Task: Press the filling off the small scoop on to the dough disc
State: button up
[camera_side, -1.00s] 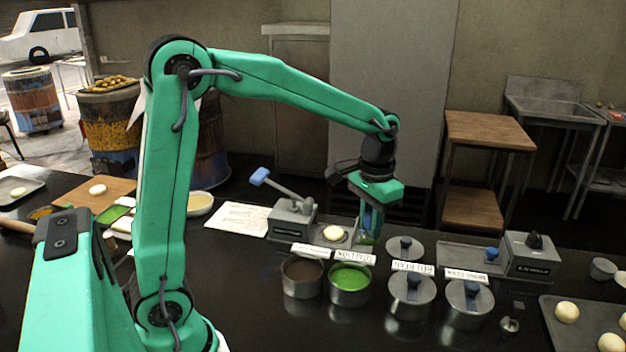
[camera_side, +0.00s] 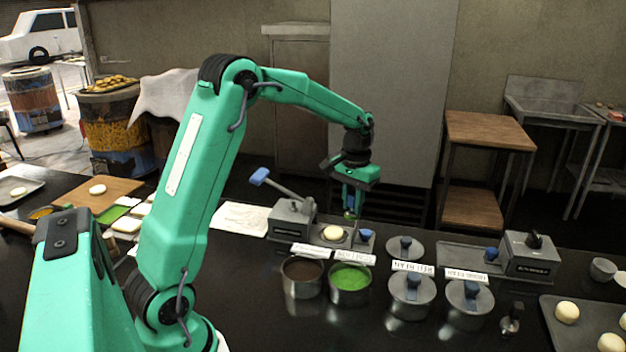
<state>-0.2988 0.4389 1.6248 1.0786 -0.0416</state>
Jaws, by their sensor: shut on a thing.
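My gripper (camera_side: 352,188) is shut on the small scoop (camera_side: 351,203), whose blue handle shows between the fingers. It hangs upright above and slightly right of the pale dough disc (camera_side: 333,232), apart from it. Some green shows at the scoop's low end, but it is too small to tell how much filling is on it. The dough disc lies on the grey plate of a small press (camera_side: 291,220) with its blue-knobbed lever raised. An open pot of green filling (camera_side: 350,278) stands in front.
An open pot of dark filling (camera_side: 303,277) stands beside the green one. Two lidded pots (camera_side: 411,296) and name cards are to the right. A second press (camera_side: 530,255) and a tray with dough balls (camera_side: 590,325) are farther right. A paper sheet (camera_side: 240,217) lies left.

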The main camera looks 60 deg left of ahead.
jog(key=n, duration=0.2)
send_over(334, 231)
notch_tip(334, 231, down, 3)
jog(key=shift+s+f, duration=0.1)
jog(key=shift+f, duration=0.05)
jog(key=shift+f, duration=0.15)
jog(key=shift+f, duration=2.8)
jog(key=shift+f, duration=0.6)
jog(key=shift+r, duration=0.15)
notch_tip(334, 231, up, 7)
dwell(1.0)
dwell(0.5)
